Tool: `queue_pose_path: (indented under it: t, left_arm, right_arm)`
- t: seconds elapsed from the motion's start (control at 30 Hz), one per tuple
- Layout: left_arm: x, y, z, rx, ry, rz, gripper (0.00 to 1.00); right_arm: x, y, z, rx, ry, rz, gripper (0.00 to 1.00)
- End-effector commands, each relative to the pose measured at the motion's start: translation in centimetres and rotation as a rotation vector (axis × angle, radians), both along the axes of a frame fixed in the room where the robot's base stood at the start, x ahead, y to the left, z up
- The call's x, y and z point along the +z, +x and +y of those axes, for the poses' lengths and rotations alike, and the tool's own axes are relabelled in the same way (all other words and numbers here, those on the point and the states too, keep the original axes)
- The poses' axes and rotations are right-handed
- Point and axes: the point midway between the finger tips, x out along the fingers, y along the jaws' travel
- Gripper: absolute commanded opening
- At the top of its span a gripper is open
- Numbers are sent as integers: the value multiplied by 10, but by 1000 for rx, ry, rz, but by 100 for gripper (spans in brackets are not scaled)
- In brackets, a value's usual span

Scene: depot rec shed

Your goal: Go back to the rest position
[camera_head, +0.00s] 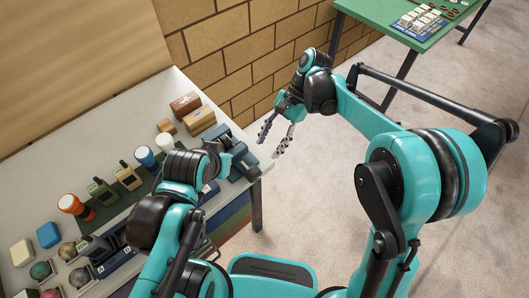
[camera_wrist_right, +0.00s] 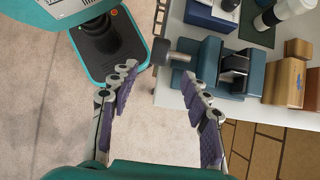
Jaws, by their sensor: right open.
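My right gripper (camera_head: 273,139) hangs at the end of the teal right arm, in the gap between the pale table and the green table. In the right wrist view its fingers (camera_wrist_right: 158,79) stand apart with nothing between them, above bare floor. A blue-grey vise-like piece (camera_head: 240,162) sits at the pale table's near right corner, left of that gripper; it also shows in the right wrist view (camera_wrist_right: 252,76). My left arm is bent over the pale table, with its dark end close to the vise-like piece. The left fingers cannot be made out.
The pale table (camera_head: 110,112) holds several bottles, wooden blocks (camera_head: 185,104), an orange-topped container (camera_head: 71,205) and coloured balls (camera_head: 40,270). A brick wall (camera_head: 235,50) stands behind. The green table (camera_head: 415,36) is at the upper right. Carpeted floor (camera_head: 325,180) is clear between the tables.

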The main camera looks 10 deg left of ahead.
Motion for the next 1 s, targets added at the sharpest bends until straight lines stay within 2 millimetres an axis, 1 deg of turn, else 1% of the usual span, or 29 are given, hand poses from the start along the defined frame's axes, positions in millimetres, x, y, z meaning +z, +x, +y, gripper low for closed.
queue_pose_path:
  t: [0.1,0.57,0.67,0.77,0.83,0.97,1.0]
  left_arm:
    - [0,0,0,0,0,0,0]
    - [0,0,0,0,0,0,0]
    - [0,0,0,0,0,0,0]
    - [-2,0,0,0,0,0,0]
    - [-3,0,0,0,0,0,0]
    - [-7,0,0,0,0,0,0]
    - [-8,0,0,0,0,0,0]
  right_arm:
    - [4,2,-2,0,0,0,47]
    - [3,2,-2,0,0,0,47]
    - [5,1,-5,0,2,-15,47]
    - [11,-2,-17,4,10,-80,47]
    - [17,-6,-33,15,16,-162,47]
    - [26,-16,-73,57,9,-369,47]
    - [27,-20,-86,77,0,-435,47]
